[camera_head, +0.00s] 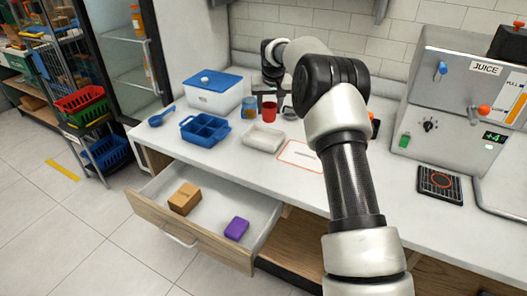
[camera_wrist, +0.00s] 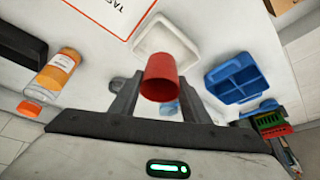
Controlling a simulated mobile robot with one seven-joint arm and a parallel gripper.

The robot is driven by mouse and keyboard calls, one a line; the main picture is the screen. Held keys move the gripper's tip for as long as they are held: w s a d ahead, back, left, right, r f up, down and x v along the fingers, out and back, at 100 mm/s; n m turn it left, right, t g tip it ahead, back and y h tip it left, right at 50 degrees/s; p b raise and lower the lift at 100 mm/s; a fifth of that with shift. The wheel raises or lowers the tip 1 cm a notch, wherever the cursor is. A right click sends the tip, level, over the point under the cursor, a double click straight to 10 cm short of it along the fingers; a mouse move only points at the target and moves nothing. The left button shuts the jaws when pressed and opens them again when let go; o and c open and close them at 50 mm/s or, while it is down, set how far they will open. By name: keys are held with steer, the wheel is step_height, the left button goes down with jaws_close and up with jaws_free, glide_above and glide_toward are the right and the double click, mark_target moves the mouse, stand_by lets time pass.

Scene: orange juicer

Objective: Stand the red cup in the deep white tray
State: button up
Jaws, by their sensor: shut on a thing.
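The red cup (camera_head: 269,112) is at the back of the counter, just behind the deep white tray (camera_head: 262,139). My gripper (camera_wrist: 159,88) is shut on the cup (camera_wrist: 160,77), with one dark finger on each side in the wrist view. The cup looks upright in the head view. I cannot tell whether its base touches the counter. The white tray also shows beyond the cup in the wrist view (camera_wrist: 150,38); its visible inside is empty, and the cup hides part of it.
A blue divided tray (camera_head: 204,130) is left of the white tray. A blue-lidded box (camera_head: 212,92) and a small jar (camera_head: 250,107) stand near the cup. A printed sheet (camera_head: 303,156) lies right of the tray. An open drawer (camera_head: 205,215) juts out below.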

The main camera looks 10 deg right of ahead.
steer(key=w+d+f+b, duration=0.1)
steer(key=w+f+b, duration=0.1)
steer(key=w+f, duration=0.15)
steer(key=b, duration=0.1)
glide_above(270, 140)
steer(key=s, duration=0.3)
steer(key=f, duration=0.9)
steer(key=shift+w+a+f, duration=0.2)
steer(key=shift+w+f, duration=0.05)
steer(key=shift+f, duration=0.05)
steer(key=shift+f, duration=0.1)
steer(key=shift+f, duration=0.15)
steer(key=o, duration=0.8)
